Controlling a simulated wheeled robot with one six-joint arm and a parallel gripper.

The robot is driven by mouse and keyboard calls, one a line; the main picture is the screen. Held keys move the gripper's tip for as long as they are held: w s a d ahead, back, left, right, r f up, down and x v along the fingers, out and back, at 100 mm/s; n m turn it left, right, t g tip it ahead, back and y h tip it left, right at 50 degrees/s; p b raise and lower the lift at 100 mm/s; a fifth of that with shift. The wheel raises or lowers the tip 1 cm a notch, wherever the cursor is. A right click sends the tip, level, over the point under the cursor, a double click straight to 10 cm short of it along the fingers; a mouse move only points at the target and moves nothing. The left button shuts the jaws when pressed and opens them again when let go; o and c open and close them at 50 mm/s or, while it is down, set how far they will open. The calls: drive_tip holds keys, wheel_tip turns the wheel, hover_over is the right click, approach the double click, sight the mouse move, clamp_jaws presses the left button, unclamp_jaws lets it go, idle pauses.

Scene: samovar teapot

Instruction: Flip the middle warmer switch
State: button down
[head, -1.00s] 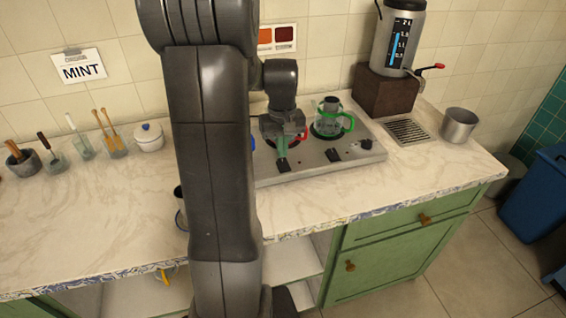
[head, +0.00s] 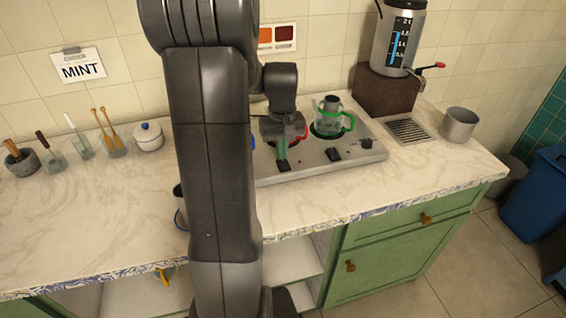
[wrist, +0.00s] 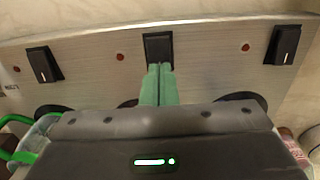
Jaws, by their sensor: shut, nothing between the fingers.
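The middle warmer switch (wrist: 158,47) is a black rocker on the front of the steel warmer panel (wrist: 200,70). It shows in the head view (head: 283,166) below my fingertips. My gripper (wrist: 159,72) is shut and empty, its green fingers together. The fingertips overlap the switch's lower edge in the wrist view; I cannot tell whether they touch it. In the head view my gripper (head: 282,156) points down at the switch. The other switches stand at the left (wrist: 44,64) and right (wrist: 284,44) of the wrist view.
A glass teapot with a green handle (head: 331,116) stands on the right burner. A red-handled vessel (head: 303,133) is mostly hidden behind my gripper. The counter front (head: 340,195) is clear.

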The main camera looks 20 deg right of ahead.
drive_tip(key=shift+f, duration=0.35)
wheel_tip(320, 180, up, 7)
drive_tip(key=p, duration=0.5)
drive_tip(key=shift+r+p, duration=0.1)
drive_tip(key=shift+p, duration=0.2)
idle(0.4)
wheel_tip(320, 180, down, 7)
drive_tip(key=b, duration=0.6)
idle(0.4)
